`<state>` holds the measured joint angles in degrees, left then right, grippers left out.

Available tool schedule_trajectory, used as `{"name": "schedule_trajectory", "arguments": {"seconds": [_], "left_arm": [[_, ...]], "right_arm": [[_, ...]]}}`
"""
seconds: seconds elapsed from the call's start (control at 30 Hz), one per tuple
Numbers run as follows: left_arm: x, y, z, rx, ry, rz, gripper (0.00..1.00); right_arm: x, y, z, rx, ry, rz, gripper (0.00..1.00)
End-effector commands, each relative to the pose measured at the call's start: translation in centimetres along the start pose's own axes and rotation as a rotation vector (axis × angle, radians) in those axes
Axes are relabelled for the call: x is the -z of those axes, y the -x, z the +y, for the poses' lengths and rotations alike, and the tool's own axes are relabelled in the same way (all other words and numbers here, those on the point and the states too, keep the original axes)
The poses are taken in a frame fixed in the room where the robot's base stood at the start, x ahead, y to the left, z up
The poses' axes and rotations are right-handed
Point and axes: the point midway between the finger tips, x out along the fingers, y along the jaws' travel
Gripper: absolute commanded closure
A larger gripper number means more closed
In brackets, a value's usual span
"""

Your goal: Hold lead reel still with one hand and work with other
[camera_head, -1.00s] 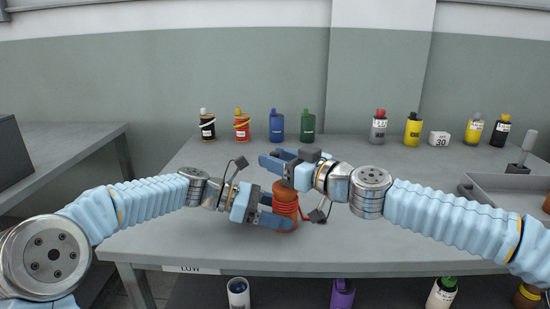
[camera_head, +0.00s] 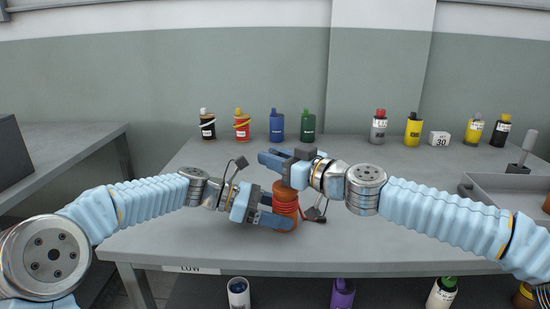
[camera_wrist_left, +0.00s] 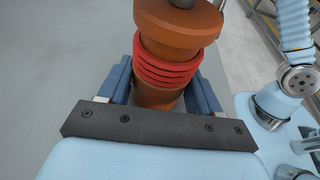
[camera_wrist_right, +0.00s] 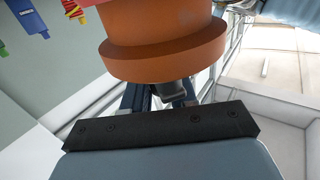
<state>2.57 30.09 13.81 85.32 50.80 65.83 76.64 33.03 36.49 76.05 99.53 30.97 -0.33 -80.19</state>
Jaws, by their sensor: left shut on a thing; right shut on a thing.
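The lead reel (camera_head: 285,195) is an orange-brown spool with red lead wound around its middle. It stands upright near the front middle of the table. My left gripper (camera_head: 284,216) is shut around the reel's lower body, and its fingers flank the reel below the red winding (camera_wrist_left: 166,70) in the left wrist view. My right gripper (camera_head: 278,161) is above the reel, shut on a dark grey knob (camera_wrist_right: 174,92) at the reel's top. The right gripper and wrist hide much of the reel's top in the head view.
Several bottles stand along the back, including a blue one (camera_head: 277,127) and a yellow one (camera_head: 413,129), beside a white block marked 30 (camera_head: 439,139). A grey tray (camera_head: 480,184) is at the right. The table's left part is clear.

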Motion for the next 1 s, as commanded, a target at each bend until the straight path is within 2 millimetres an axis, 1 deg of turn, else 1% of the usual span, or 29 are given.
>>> {"name": "schedule_trajectory", "arguments": {"seconds": [0.27, 0.7, 1.0], "left_arm": [[0.0, 0.0, 0.0, 0.001, 0.001, 0.0, 0.53], [0.1, -0.1, -0.1, 0.002, 0.001, 0.001, 0.53], [0.1, -0.1, -0.1, 0.003, 0.001, 0.001, 0.53]], "right_arm": [[0.2, -0.2, -0.5, 0.143, -0.002, 0.004, 1.0], [0.2, -0.1, -2.0, 0.517, -0.002, 0.004, 1.0], [0.2, 0.1, -2.8, 0.708, -0.001, 0.003, 1.0]]}}
